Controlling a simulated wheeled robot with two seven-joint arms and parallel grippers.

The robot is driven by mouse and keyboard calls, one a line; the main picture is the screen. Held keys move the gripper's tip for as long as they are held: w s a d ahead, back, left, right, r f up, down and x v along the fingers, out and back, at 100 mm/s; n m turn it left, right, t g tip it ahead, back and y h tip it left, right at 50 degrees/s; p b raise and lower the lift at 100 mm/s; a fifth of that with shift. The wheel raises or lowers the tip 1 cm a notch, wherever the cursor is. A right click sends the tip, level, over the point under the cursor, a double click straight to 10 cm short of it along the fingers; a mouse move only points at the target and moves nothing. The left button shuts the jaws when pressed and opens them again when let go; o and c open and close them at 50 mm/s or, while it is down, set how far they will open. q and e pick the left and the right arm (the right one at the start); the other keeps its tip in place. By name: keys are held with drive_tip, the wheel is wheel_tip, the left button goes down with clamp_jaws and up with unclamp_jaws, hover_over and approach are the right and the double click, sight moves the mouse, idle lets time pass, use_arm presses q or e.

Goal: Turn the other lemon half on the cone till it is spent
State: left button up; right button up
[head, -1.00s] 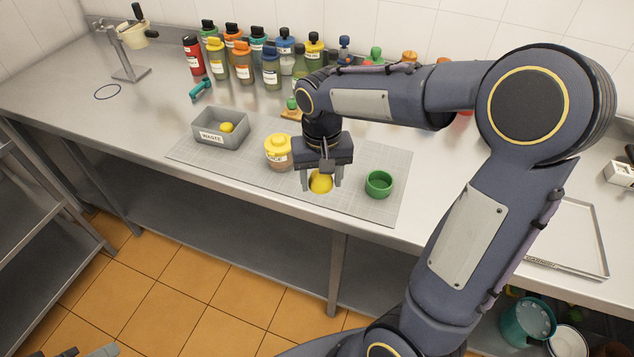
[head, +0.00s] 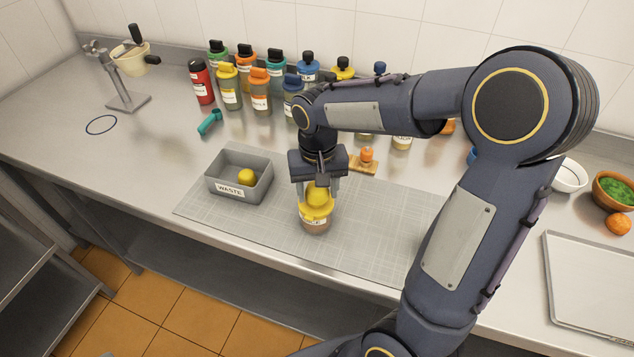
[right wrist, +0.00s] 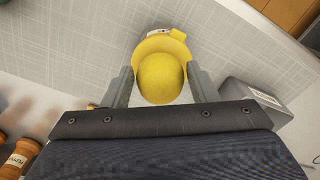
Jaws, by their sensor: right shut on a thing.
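The lemon half (head: 317,193) is a yellow dome between the fingers of my right gripper (head: 317,197), which is shut on it and points down. The lemon half also shows in the right wrist view (right wrist: 162,78). It is over the yellow top of the juicer (head: 316,222), a squat jar with a partly hidden label; its yellow rim shows around the lemon in the wrist view (right wrist: 160,44). The cone is hidden under the lemon, so I cannot tell how firmly they touch. Another yellow lemon piece (head: 247,177) lies in the waste bin (head: 230,190). My left gripper is not in view.
The juicer stands on a grey gridded mat (head: 265,222) near the counter's front edge. An orange-topped item on a small wooden board (head: 364,168) is behind right. Several bottles (head: 260,92) line the wall. A metal tray (head: 590,290) lies at right.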

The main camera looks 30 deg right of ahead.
drive_tip(key=shift+f+b, duration=0.3)
drive_tip(key=shift+f, duration=0.55)
drive_tip(key=shift+w+f, duration=0.2)
drive_tip(key=shift+w+n, duration=0.1)
drive_tip(key=shift+n, duration=1.7)
drive_tip(key=shift+r, duration=0.1)
